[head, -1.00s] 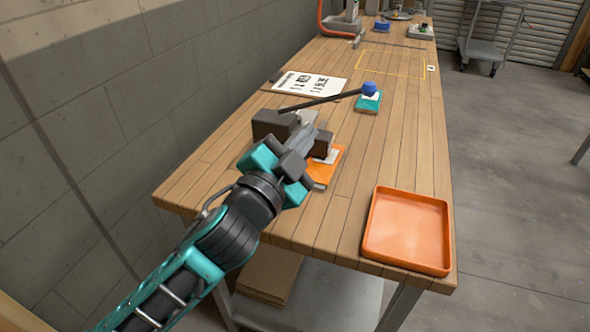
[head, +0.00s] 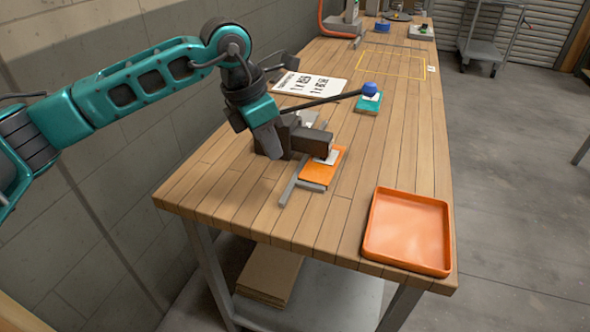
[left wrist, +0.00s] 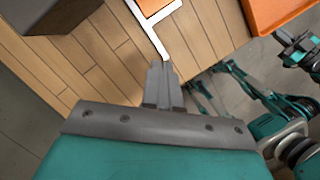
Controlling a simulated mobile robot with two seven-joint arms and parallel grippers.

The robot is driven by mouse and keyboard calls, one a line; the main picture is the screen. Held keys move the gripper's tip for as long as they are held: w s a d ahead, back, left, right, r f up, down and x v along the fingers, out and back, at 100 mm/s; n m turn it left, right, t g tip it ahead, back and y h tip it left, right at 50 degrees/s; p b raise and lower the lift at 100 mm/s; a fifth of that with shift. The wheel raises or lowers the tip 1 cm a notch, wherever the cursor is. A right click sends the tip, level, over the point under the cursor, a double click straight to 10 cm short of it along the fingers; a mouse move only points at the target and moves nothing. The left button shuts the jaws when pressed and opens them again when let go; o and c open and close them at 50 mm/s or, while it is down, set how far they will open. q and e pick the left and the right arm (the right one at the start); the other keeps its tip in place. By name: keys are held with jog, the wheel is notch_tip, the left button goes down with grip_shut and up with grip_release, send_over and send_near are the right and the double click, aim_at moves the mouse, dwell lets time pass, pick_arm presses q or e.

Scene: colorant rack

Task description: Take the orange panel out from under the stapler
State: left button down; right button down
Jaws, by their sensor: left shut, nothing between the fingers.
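The orange panel (head: 322,172) lies flat on the bench, its far part under the dark grey head of the stapler (head: 312,143). A pale piece (head: 329,157) lies on it beneath the head. In the left wrist view the panel's corner (left wrist: 153,5) shows at the top. My left gripper (head: 270,152) is shut and empty, pointing down at the left side of the stapler's body, left of the panel. Whether it touches the stapler is unclear. Its closed fingers (left wrist: 163,80) show in the left wrist view.
A grey guide rail (head: 287,194) runs along the panel's left and near sides. The stapler's long lever with blue knob (head: 369,89) reaches right above a teal block (head: 368,105). A printed sheet (head: 308,84) lies behind. An orange tray (head: 407,231) sits at front right; bench between is clear.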

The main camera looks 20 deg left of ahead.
aim_at(299, 182)
pick_arm(q)
jog(key=shift+y, duration=0.4)
jog(key=x, duration=0.3)
jog(key=a+x, duration=0.1)
jog(key=x, duration=0.4)
jog(key=shift+w+a+f, duration=0.15)
jog(key=shift+w+f, duration=0.05)
jog(key=shift+f, duration=0.2)
jog(key=shift+w+d+f, duration=0.2)
jog(key=shift+w+d, duration=0.35)
jog(key=shift+d, duration=0.05)
jog(key=shift+w+d+f, duration=0.15)
jog(key=shift+w+d, duration=0.75)
jog(key=shift+w, duration=0.05)
